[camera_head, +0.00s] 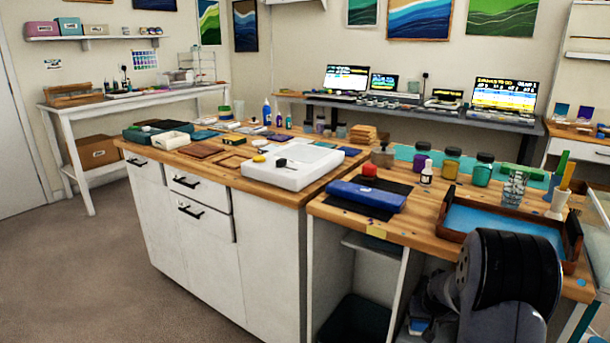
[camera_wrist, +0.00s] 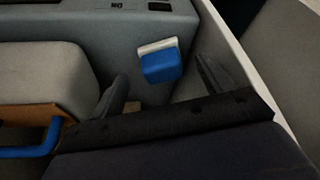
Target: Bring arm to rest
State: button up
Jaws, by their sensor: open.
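My gripper shows in the wrist view (camera_wrist: 163,84), its two dark fingers standing well apart. It is open, and I see nothing held between them. A small blue and white block (camera_wrist: 161,65) appears beyond the gap between the fingers; I cannot tell whether it is near them or what it rests on. In the head view my arm is folded low at the front right, by the worktable's front edge (camera_head: 400,238). My gripper cannot be made out there.
The carpet at left (camera_head: 90,270) is clear.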

aim_at(421, 324)
jog(key=x, duration=0.2)
jog(key=b+x, duration=0.1)
jog(key=x, duration=0.2)
jog(key=shift+w+f, duration=0.15)
jog(key=shift+w, duration=0.25)
